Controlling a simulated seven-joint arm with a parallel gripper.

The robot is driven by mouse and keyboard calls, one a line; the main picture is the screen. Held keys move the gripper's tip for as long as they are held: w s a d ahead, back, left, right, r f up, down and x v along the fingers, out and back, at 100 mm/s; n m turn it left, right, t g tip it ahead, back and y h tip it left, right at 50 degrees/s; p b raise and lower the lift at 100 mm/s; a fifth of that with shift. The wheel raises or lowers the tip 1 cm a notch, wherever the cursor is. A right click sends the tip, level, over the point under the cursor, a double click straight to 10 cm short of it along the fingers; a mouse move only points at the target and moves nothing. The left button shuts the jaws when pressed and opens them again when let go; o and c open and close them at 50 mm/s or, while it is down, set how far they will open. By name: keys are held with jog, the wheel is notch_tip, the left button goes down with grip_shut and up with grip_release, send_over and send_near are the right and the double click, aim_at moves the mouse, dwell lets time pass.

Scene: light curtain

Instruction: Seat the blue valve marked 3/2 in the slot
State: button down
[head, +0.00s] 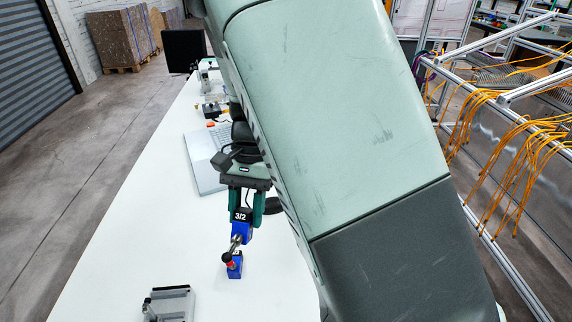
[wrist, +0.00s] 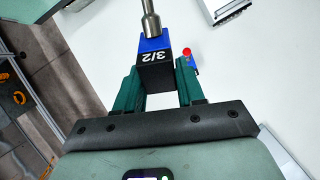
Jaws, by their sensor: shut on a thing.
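The blue valve marked 3/2 (head: 241,229) has a black label face and a silver stem, with what looks like a dark knob at its end in the head view. It also shows in the wrist view (wrist: 154,62). My gripper (head: 244,210) has green fingers shut on the valve's sides; they also show in the wrist view (wrist: 157,76). The stem points away from the gripper. The valve appears held above the table. A grey fixture (head: 178,302) lies at the front left of the table, and its edge shows in the wrist view (wrist: 228,10). I cannot make out a slot clearly.
A second small blue part (head: 235,270) with a red button stands on the white table (head: 120,240) just below the held valve in the head view. A laptop (head: 203,165) sits farther back. The table's left side is clear. Orange cables (head: 490,130) hang at the right.

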jog(key=s+a+f+m+g+y, duration=0.1)
jog(key=s+a+f+m+y, duration=0.2)
jog(key=a+y, duration=0.15)
jog(key=s+a+f+m+g+y, duration=0.1)
jog(key=s+a+f+m+y, duration=0.25)
jog(key=a, duration=0.25)
jog(key=m+t+y, duration=0.4)
jog(key=m+y, duration=0.2)
send_over(179, 305)
jog(key=f, duration=0.5)
jog(key=shift+w+d+f, duration=0.2)
jog(key=shift+w, duration=0.05)
jog(key=shift+s+a+f+m+t+y, duration=0.15)
jog(key=shift+s+f+m+t+y, duration=0.15)
jog(key=shift+m+t, duration=0.4)
jog(key=shift+f, duration=2.9)
